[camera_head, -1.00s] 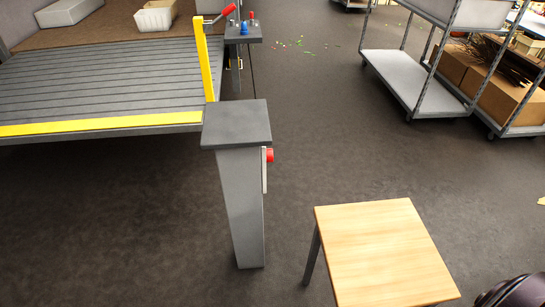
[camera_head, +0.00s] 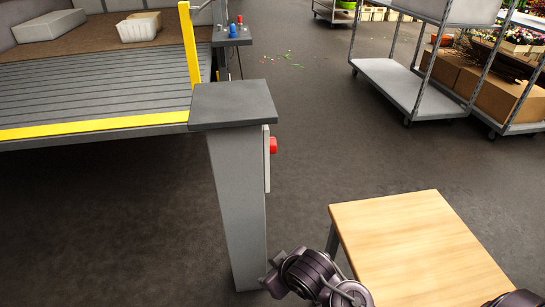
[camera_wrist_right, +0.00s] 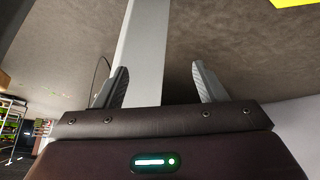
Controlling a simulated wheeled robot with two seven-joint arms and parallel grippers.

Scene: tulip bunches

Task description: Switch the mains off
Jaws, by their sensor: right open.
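A red switch knob (camera_head: 273,146) sits on a pale plate on the right side of a grey post (camera_head: 236,205) with a dark flat top. My right arm reaches in low from the right, with its gripper end (camera_head: 270,279) near the foot of the post in the head view, below the red knob. In the right wrist view the right gripper (camera_wrist_right: 160,68) is open, its two fingers apart and nothing held. A pale grey post (camera_wrist_right: 143,55) shows beyond and between the fingers; contact cannot be told. The red knob is not seen there. My left gripper is not in view.
A wooden-topped table (camera_head: 415,245) stands right of the post, close to my right arm. A slatted platform (camera_head: 90,85) with a yellow edge lies behind left. A small control box (camera_head: 231,36) has blue and red buttons. Trolleys (camera_head: 415,90) stand back right.

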